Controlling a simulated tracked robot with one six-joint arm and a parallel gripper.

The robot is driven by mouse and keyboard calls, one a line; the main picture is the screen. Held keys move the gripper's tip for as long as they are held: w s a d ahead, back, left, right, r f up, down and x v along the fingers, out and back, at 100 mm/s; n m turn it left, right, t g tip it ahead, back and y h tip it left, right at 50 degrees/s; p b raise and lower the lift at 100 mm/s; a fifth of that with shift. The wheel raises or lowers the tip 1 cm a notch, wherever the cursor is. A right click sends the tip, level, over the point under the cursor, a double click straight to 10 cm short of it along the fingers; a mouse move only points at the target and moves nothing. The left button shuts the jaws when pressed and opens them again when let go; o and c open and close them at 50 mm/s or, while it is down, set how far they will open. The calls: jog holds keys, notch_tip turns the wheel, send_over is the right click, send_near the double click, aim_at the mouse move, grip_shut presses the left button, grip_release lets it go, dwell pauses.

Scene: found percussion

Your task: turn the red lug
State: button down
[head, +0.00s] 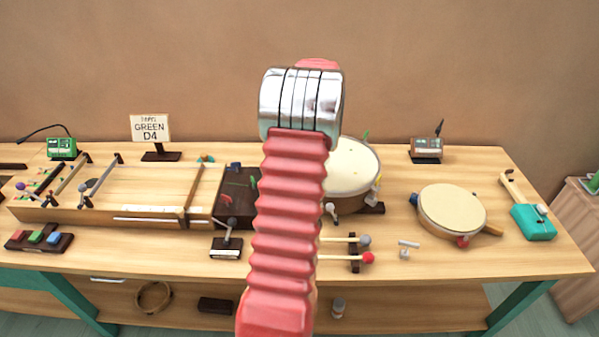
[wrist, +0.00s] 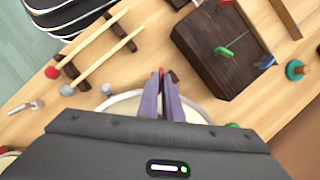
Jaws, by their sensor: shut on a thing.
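A small red lug (wrist: 162,72) shows between my fingertips at the rim of the cream-topped drum (wrist: 125,102) in the wrist view. My gripper (wrist: 161,80) is shut on the red lug, its two purple-grey fingers covering most of it. In the head view the cream drum (head: 352,165) stands behind my red ribbed arm, with a green lug (head: 366,135), a yellow lug (head: 376,186) and a pale lug (head: 331,208) around its rim. The red lug and my fingers are hidden there by the arm.
Two mallets (head: 341,239) lie on a rack near the drum. A dark wooden box (wrist: 215,52) stands beside it. A second, flatter drum (head: 452,208) and a teal device (head: 533,222) are at the right. Small pale pieces (head: 408,244) lie near the mallets.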

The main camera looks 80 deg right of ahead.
jog(key=shift+s, duration=0.1)
jog(key=c, duration=1.9)
grip_release()
jog(key=shift+c, duration=0.2)
jog(key=v, duration=1.3)
jog(key=shift+r, duration=0.35)
jog(key=shift+d, duration=0.1)
